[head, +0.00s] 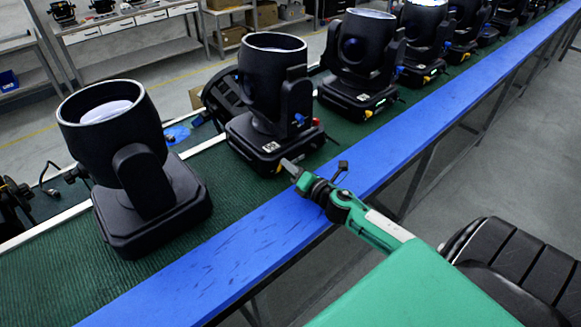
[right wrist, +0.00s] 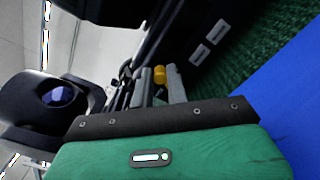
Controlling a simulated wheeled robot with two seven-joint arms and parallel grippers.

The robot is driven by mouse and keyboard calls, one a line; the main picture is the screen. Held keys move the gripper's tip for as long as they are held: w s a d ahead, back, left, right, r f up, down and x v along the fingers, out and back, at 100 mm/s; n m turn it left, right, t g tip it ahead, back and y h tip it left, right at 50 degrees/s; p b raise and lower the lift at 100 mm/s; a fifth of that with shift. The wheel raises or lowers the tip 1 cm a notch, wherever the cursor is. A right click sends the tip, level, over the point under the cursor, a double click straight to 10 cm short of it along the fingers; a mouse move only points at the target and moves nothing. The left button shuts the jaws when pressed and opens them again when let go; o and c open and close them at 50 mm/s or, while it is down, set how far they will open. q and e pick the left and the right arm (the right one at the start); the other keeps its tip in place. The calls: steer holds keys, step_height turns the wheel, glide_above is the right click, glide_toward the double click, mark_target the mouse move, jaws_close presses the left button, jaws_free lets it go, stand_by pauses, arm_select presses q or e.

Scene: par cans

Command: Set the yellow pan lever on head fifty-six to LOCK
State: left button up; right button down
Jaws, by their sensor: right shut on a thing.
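The moving head at my right gripper is a black par can (head: 275,85) on a square black base, second from the near end of the row in the head view. Its number cannot be read. A small yellow lever (right wrist: 160,75) shows in the right wrist view against the dark base, between my fingertips. My right gripper (head: 290,166) is at the low front edge of that base in the head view, and shut on the lever in the right wrist view (right wrist: 160,88). The lever's lock marking cannot be read. My left gripper is not in view.
Another black head (head: 120,160) stands nearer on the left, and several more (head: 362,60) run away to the upper right. They stand on a green ribbed belt (head: 50,270) with a blue rail (head: 250,245) along its front. Shelves (head: 135,50) stand behind.

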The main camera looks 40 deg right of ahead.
stand_by(0.3)
steer(key=c, duration=1.4)
jaws_free()
steer(key=shift+s, duration=0.15)
steer(key=shift+s+f, duration=0.15)
steer(key=shift+s, duration=0.1)
steer(key=s+b, duration=0.1)
steer(key=s, duration=0.3)
steer(key=s+b, duration=0.2)
steer(key=s, duration=0.1)
steer(key=s+d+b, duration=0.1)
steer(key=s, duration=0.3)
steer(key=shift+s, duration=0.3)
steer(key=shift+s+b, duration=0.3)
steer(key=shift+s, duration=0.4)
